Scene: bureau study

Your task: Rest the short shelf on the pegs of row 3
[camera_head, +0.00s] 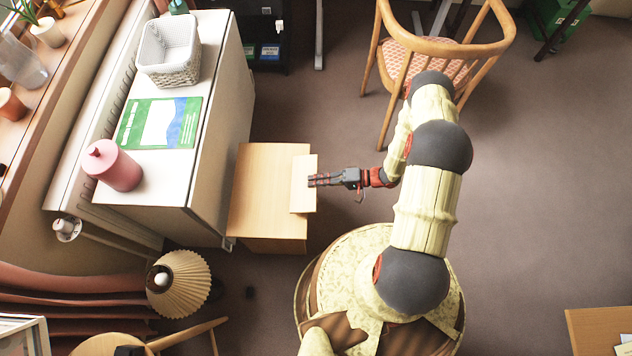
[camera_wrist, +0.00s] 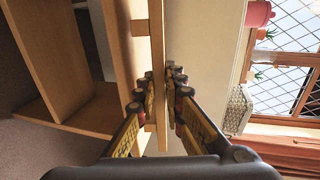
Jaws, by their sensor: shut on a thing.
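The short shelf (camera_head: 303,190) is a pale narrow wooden board. In the head view it overlaps the right edge of the light wooden bookcase (camera_head: 262,185). My gripper (camera_head: 312,180) is shut on the board's right side. In the wrist view the board (camera_wrist: 157,60) shows edge-on between my gripper's fingers (camera_wrist: 161,88). The bookcase's open compartments (camera_wrist: 45,60) lie left of the board there. I cannot tell whether the board touches the bookcase. No pegs can be made out, so row 3 cannot be picked out.
A white cabinet (camera_head: 222,110) stands behind the bookcase, bearing a white basket (camera_head: 168,72), a green and blue booklet (camera_head: 158,122) and a pink canister (camera_head: 114,166). A pleated lamp (camera_head: 183,284) stands at lower left. A wooden chair (camera_head: 372,75) stands beyond my arm.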

